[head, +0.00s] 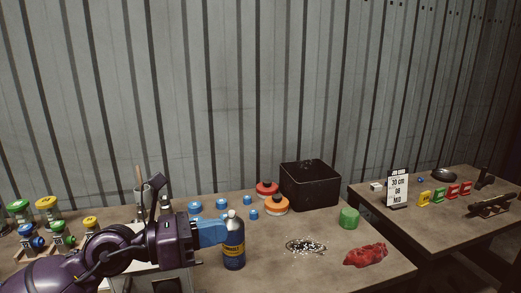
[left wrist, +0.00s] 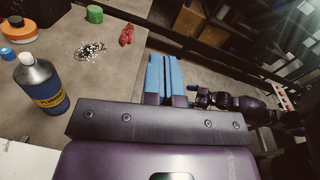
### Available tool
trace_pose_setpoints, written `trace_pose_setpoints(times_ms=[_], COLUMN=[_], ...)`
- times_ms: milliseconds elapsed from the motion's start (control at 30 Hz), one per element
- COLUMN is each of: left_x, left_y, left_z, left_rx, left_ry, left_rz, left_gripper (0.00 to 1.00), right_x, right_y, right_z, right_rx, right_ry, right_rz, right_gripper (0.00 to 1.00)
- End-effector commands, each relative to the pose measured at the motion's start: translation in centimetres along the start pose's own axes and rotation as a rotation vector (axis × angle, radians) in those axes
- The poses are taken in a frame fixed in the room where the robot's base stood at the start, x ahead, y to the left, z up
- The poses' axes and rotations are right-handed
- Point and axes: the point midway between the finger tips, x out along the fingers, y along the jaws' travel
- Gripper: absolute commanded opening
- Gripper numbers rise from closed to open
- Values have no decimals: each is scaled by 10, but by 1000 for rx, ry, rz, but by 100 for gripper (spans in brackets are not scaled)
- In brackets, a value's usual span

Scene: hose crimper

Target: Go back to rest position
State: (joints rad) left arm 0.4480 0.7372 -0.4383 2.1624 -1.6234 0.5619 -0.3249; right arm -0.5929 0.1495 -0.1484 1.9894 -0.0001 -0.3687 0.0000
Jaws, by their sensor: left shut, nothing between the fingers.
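My left gripper (head: 222,232) reaches in from the left, its blue fingers shut and empty over the table. In the left wrist view its fingers (left wrist: 163,75) lie side by side with nothing between them. A dark bottle (head: 234,258) with a yellow label and grey top stands upright by the fingertips in the head view. In the left wrist view the bottle (left wrist: 40,85) stands left of the fingers, clear of them. A dark arm, which seems to be my right one, shows in the left wrist view; its finger state is unclear.
The workbench (head: 320,268) holds a black bin (head: 310,185), orange and red round containers, a green cylinder (head: 349,218), a red cloth-like lump (head: 366,255) and a pile of small bits (head: 306,246). Several colored-lid jars stand at left. A second table (head: 440,228) at right carries a job card (head: 397,188).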

Motion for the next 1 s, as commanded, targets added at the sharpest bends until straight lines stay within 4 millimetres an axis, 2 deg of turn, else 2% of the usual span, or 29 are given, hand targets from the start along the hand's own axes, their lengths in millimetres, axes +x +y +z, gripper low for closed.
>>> trace_pose_setpoints(times_ms=[133, 267, 367, 467, 567, 667, 767, 867, 1000], left_x=[-15, -40, -66, -95, -126, -156, -185, -210, -235], left_y=[-10, -2, 12, 27, 40, 49, 49, 38, 8], left_z=[15, 22, 18, 3, -23, -58, -101, -149, -213], left_rx=[-306, -582, -797, -1014, -1227, -1437, -1642, -1843, -2097], left_ry=[-310, -573, -769, -959, -1139, -1311, -1470, -1615, -1778], left_rz=[4, 49, 110, 193, 296, 421, 566, 735, 993], left_gripper=[0, 0, 0, 0, 0, 0, 0, 0, 0], right_x=[0, 0, -1, -2, -4, -5, -5, -5, -4], right_y=[-1, -1, -2, -4, -4, -4, -4, -3, -3], right_z=[0, 0, 1, 3, 5, 7, 7, 7, 5], right_rx=[0, 2, 8, 13, 15, 16, 15, 14, 11], right_ry=[0, 0, -2, -6, -11, -14, -15, -14, -10], right_rz=[-1, -1, -1, 0, 1, 1, 1, 1, 0], right_gripper=[95, 95, 95, 95, 95, 95, 95, 95, 95])
